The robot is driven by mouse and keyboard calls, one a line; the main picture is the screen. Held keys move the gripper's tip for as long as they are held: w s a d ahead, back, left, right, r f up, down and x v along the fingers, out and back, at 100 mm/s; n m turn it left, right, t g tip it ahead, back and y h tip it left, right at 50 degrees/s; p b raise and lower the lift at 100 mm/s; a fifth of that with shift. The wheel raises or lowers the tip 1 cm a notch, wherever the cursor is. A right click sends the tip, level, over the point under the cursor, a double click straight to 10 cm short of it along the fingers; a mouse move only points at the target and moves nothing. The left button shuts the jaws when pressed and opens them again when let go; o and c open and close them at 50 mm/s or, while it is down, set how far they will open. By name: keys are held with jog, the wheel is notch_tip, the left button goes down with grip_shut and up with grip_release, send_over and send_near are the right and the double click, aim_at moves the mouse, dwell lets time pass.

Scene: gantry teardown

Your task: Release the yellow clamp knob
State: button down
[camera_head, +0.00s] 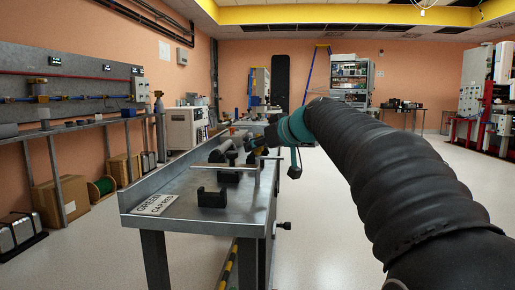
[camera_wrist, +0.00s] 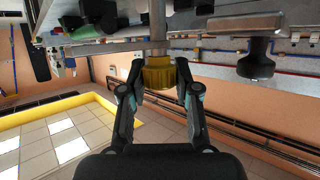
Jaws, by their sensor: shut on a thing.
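The yellow clamp knob (camera_wrist: 158,76) is a ribbed cap on a metal rod, near the middle of the wrist view, which looks upside down. My gripper (camera_wrist: 159,80) has one finger on each side of it and is shut on it. In the head view my arm reaches to the far part of the metal workbench (camera_head: 176,217). There my wrist hides most of the gripper, and I cannot make out the knob clearly.
A black knob (camera_wrist: 256,64) is beside the yellow one in the wrist view. Black cradle blocks (camera_head: 211,197) and a "GREEN CAP RIG" label (camera_head: 156,205) are at the bench's near end. Open floor lies to the right.

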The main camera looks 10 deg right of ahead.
jog(key=c, duration=0.8)
grip_release()
jog(key=shift+s, duration=0.1)
jog(key=v, duration=1.2)
jog(key=shift+a, duration=0.1)
